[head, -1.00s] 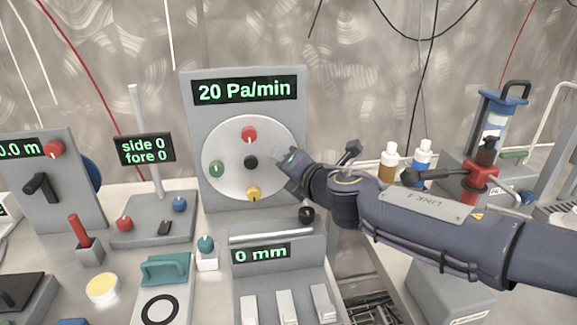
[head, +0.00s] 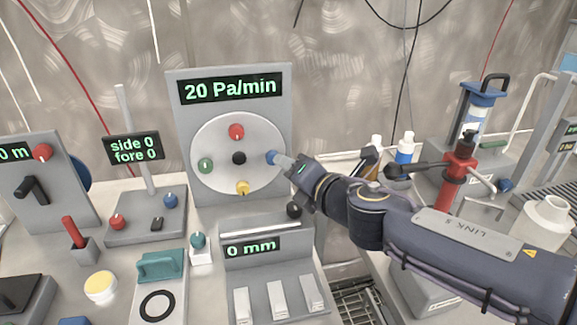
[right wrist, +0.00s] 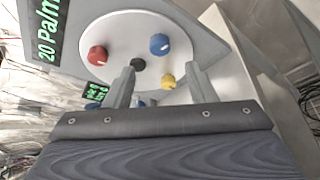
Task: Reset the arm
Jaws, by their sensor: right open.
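My right arm comes in from the right in the head view. Its gripper (head: 284,160) is at the right edge of the round dial plate, close to the blue knob (head: 271,157). In the right wrist view the gripper (right wrist: 153,88) is open, with nothing between its fingers. The dial plate (right wrist: 120,35) with its red (right wrist: 98,57), blue (right wrist: 159,44) and yellow (right wrist: 168,82) knobs lies beyond the fingertips. The panel display (head: 231,88) reads 20 Pa/min. My left gripper is not in view.
A slider box (head: 270,265) reading 0 mm stands below the dial panel. A joystick stand (head: 150,215) is at left. A white jar (head: 541,230) is at the right.

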